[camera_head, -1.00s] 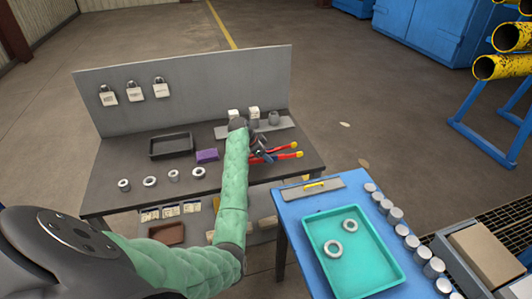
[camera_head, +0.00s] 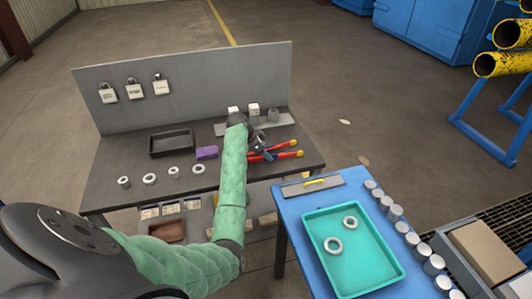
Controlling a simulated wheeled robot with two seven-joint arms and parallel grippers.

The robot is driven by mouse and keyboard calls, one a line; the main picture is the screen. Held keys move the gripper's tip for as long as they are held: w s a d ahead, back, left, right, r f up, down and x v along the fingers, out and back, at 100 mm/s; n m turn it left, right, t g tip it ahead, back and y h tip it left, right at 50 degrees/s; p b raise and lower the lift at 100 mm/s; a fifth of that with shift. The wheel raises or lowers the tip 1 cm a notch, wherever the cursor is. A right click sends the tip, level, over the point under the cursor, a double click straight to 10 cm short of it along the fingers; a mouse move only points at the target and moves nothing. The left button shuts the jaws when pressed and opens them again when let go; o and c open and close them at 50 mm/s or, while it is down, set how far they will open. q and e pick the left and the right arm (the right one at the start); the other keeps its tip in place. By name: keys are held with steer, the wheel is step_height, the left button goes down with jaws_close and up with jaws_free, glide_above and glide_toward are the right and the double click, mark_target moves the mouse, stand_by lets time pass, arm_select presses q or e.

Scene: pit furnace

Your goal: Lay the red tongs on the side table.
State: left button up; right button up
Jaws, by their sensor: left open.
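The red tongs (camera_head: 284,155) lie on the dark workbench (camera_head: 120,187) near its right end. Their red handles have yellow tips and point right; their head end is hidden by my left gripper. My left gripper (camera_head: 262,150) is open at the head end of the tongs, with my green-sleeved arm reaching over the bench from the front. I cannot tell whether its fingers touch the tongs. The blue table (camera_head: 292,207) stands in front and to the right of the bench. I take it to be the side table. My right gripper does not show.
On the blue table are a teal tray (camera_head: 316,262) with two metal rings, a grey plate (camera_head: 325,184) with a yellow handle, and several metal cylinders along the right edge. The bench holds a black tray (camera_head: 171,143), a purple block (camera_head: 206,152) and several rings. Little table top is bare.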

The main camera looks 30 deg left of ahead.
arm_select(q)
steer(key=b+v, duration=0.3)
steer(key=v, duration=0.8)
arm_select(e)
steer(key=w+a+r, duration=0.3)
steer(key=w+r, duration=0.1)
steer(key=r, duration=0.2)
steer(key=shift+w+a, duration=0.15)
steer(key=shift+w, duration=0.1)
